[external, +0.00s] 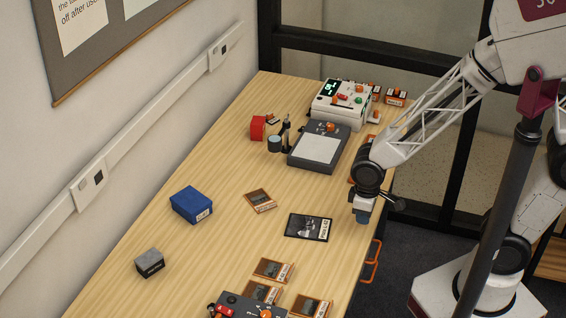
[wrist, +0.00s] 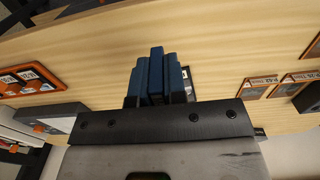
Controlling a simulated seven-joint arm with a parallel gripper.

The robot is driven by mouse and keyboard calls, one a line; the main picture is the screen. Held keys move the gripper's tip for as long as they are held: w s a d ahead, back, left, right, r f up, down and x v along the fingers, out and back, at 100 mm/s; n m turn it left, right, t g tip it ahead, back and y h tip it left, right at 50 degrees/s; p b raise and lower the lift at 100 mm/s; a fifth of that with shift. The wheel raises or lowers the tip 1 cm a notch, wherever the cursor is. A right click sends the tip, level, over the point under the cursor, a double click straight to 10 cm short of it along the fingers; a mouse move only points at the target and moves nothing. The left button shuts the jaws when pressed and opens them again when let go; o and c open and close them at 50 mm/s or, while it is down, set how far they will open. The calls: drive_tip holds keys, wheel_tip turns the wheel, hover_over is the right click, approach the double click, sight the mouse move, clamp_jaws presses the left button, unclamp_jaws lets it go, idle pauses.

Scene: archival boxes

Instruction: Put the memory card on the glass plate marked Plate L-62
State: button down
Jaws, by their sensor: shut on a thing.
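My gripper (external: 363,212) hangs above the table's right edge, to the right of a dark glass plate (external: 308,227) and apart from it. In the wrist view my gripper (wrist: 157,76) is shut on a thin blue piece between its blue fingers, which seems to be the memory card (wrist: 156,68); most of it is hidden. The dark plate lies flat, with a grey picture and a pale label at its right end. Its label is too small to read surely. In the wrist view a bit of it shows behind the fingers.
Several brown-framed cards (external: 260,200) lie around the plate. A blue box (external: 191,204) and a grey box (external: 149,263) stand to the left. A grey flat device (external: 319,147) and a white instrument (external: 341,103) stand behind. Bare wood surrounds the dark plate.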

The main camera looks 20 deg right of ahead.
drive_tip(key=shift+f, duration=1.1)
hover_over(309, 227)
drive_tip(key=shift+a+f, duration=0.1)
drive_tip(key=shift+f, duration=0.6)
drive_tip(key=shift+f, duration=0.1)
drive_tip(key=shift+f, duration=1.7)
drive_tip(key=c, duration=1.2)
unclamp_jaws()
drive_tip(key=shift+f, duration=0.1)
drive_tip(key=shift+o, duration=0.2)
